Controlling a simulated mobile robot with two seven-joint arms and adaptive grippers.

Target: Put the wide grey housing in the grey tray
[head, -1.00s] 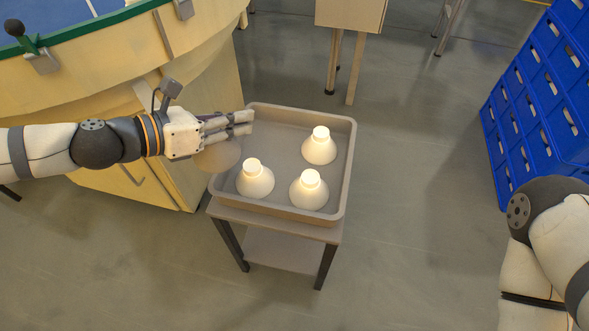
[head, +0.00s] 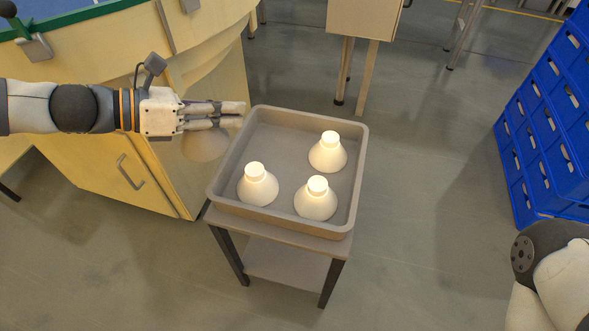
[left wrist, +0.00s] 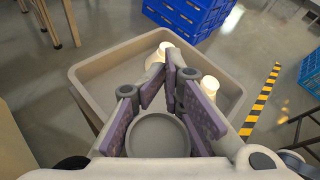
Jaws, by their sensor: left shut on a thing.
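The wide grey housing (head: 204,146) is a round, cone-like piece held under my left gripper (head: 240,115). In the left wrist view it is a grey disc (left wrist: 158,134) between the purple-padded fingers (left wrist: 171,80), which are shut on it. In the head view it hangs just left of the tray's left rim, partly hidden by the fingers. The grey tray (head: 360,170) stands on a small stand and also shows in the left wrist view (left wrist: 85,77). My right gripper is out of view; only part of that arm shows at the lower right.
Three pale cone-shaped lamps with glowing tops (head: 316,200) stand in the tray; its far-left and middle floor is bare. A wooden cabinet (head: 150,165) is left of the tray. Blue crates (head: 550,130) are stacked at right. Open floor lies between tray and crates.

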